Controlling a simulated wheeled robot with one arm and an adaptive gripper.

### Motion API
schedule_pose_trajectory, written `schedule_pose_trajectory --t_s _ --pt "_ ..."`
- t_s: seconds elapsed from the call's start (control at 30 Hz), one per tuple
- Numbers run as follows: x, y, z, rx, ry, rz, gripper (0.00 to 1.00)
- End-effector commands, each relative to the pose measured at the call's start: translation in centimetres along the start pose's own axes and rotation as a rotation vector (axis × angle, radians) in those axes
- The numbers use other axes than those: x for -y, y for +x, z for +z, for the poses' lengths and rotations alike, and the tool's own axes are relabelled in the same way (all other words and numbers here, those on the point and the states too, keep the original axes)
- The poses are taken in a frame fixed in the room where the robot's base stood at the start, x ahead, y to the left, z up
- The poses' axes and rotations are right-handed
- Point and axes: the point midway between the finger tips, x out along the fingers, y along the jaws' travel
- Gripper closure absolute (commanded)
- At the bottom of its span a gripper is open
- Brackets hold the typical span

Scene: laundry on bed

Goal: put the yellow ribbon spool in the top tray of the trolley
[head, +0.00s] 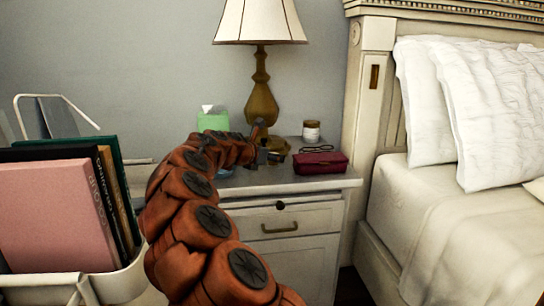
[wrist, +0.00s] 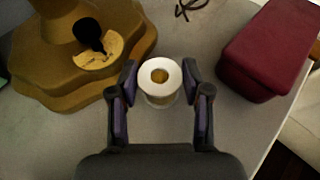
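In the wrist view a small spool (wrist: 160,76) with a white ring-shaped top and a yellowish centre stands upright on the nightstand. My gripper (wrist: 160,77) is open above it, with one finger on each side and a narrow gap showing at both. In the head view my gripper (head: 268,155) is in front of the lamp base, and I cannot make out the spool there. The trolley's white top tray (head: 122,284) is at the lower left and holds upright books, including a pink one (head: 55,215).
The brass lamp (head: 261,103) and dark red box (head: 320,162) flank the spool closely; the box also shows in the wrist view (wrist: 268,48). Glasses (head: 316,149), a white-lidded jar (head: 311,131) and a green tissue box (head: 213,121) share the nightstand (head: 240,180). The bed is right.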

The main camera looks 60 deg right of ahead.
Motion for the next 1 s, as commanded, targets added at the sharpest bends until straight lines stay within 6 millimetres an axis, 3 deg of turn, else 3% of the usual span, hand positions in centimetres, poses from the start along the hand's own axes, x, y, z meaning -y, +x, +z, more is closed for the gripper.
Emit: schedule_pose_trajectory --t_s 0.13,0.53,1.0 --pt "0.0 0.0 0.0 0.0 0.0 0.001 0.33" --pt "-0.1 -0.1 0.2 0.001 0.0 0.003 0.33" --pt "-0.1 -5.8 0.5 0.0 -0.003 0.001 0.33"
